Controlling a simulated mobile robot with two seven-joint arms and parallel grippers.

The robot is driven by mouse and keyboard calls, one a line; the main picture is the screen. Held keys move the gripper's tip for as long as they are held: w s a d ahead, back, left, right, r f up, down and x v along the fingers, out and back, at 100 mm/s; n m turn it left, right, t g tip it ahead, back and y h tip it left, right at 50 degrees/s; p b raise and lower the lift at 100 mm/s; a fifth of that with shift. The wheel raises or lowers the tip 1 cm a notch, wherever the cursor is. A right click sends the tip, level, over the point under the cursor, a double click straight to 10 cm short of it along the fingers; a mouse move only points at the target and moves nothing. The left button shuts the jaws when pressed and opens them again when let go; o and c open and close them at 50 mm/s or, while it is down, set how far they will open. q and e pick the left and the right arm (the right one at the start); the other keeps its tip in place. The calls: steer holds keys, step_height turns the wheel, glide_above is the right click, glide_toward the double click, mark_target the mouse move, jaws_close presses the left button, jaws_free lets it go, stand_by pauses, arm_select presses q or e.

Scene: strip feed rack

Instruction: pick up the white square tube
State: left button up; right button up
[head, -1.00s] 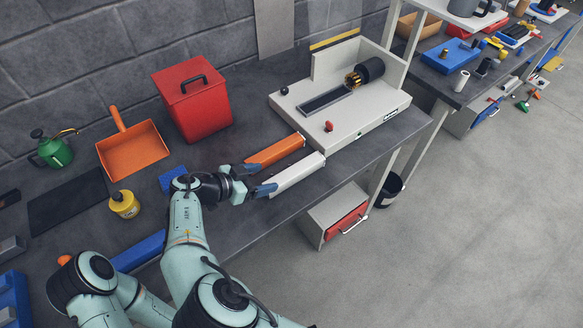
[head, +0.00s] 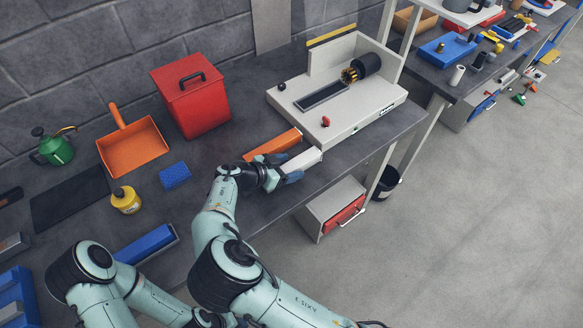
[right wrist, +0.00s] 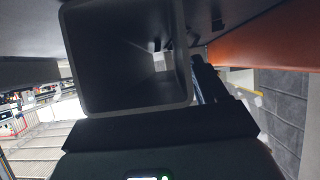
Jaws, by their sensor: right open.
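The white square tube (head: 303,160) lies on the dark bench next to the orange tube (head: 274,146). Its near end is hidden by my right gripper (head: 281,177), which is open over that end with its blue fingers low beside the tube. In the right wrist view the hollow square end of a tube (right wrist: 88,104) stands close in front of the palm, shaded grey. A dark finger shows just right of it, between it and the orange tube (right wrist: 262,45). Contact cannot be told. My left gripper is out of view; only arm links show at the lower left.
A white machine (head: 345,112) with a red knob stands just beyond the tubes. The bench's front edge is close to the white tube.

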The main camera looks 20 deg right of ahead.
steer(key=c, duration=1.2)
jaws_close()
steer(key=shift+r, duration=0.1)
